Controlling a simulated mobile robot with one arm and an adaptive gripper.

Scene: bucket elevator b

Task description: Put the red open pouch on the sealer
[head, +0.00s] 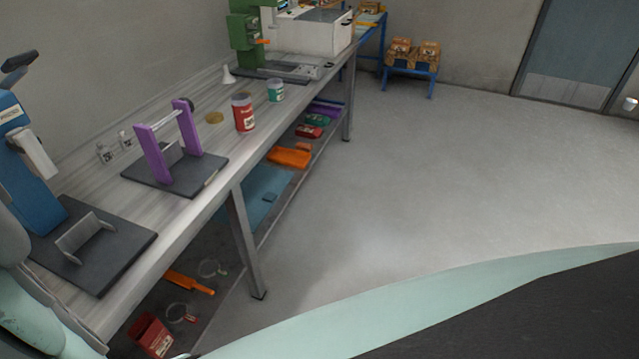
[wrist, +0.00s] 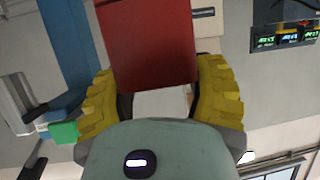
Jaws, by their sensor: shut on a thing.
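The red pouch (wrist: 148,35) is between the yellow fingers of my gripper (wrist: 155,85) in the wrist view. The gripper is shut on it. The pouch's upper part runs out of the frame, so its opening cannot be seen. In the head view, the gripper and pouch are out of sight; only part of my arm shows at the lower left. A blue bench machine (head: 42,170), which looks like the sealer, stands at the near left end of the bench. Its dark base plate (head: 125,243) carries an upright metal holder (head: 84,236). That holder appears empty.
On the bench (head: 215,95) stand a purple frame (head: 154,155), a red can (head: 243,113), a teal can (head: 275,91) and a green machine (head: 247,40). A lower shelf holds an orange item (head: 289,157) and others. The floor (head: 430,170) to the right is clear.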

